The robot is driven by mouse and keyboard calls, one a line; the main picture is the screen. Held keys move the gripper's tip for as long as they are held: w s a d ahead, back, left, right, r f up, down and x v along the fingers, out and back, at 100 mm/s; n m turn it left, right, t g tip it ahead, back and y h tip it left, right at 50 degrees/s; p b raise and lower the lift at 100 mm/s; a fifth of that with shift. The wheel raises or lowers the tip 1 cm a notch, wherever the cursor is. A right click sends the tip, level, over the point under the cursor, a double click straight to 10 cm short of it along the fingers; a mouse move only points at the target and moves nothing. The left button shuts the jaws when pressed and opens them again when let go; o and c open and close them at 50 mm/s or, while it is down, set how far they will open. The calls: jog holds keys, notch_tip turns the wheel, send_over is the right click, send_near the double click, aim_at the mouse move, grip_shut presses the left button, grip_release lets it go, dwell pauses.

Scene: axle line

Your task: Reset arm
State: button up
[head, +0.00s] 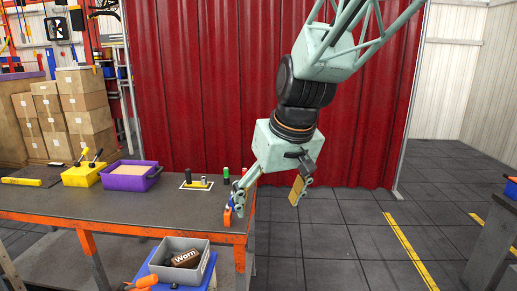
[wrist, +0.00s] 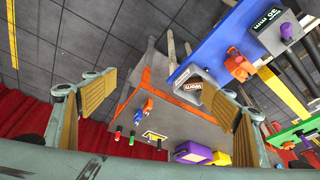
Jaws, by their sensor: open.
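My gripper (head: 268,197) hangs from my arm near the right end of the workbench (head: 130,211). Its two fingers are spread wide apart with nothing between them. In the wrist view my gripper (wrist: 165,100) shows its ribbed tan pads at left and right, with the bench and floor beyond. In the head view the left finger overlaps the bench's right corner, and the right finger is over the floor.
A purple bin (head: 130,177), a yellow box (head: 82,174) and a white-outlined mat (head: 191,184) with small pegs are on the bench. A red curtain (head: 200,80) stands behind.

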jog(key=s+d+m+b, duration=0.1)
jog(key=s+d+b, duration=0.1)
jog(key=s+d, duration=0.4)
jog(key=s+d+f+m+h+b, duration=0.1)
jog(key=s+d, duration=0.5)
jog(key=s, duration=1)
jog(key=s+d+m+h+b, duration=0.1)
jog(key=s+d+m+b, duration=0.1)
jog(key=s+d, duration=0.4)
jog(key=shift+s+d+f+b, duration=0.25)
jog(key=shift+s+b, duration=0.25)
jog(key=shift+s, duration=2.35)
jog(key=shift+c, duration=0.7)
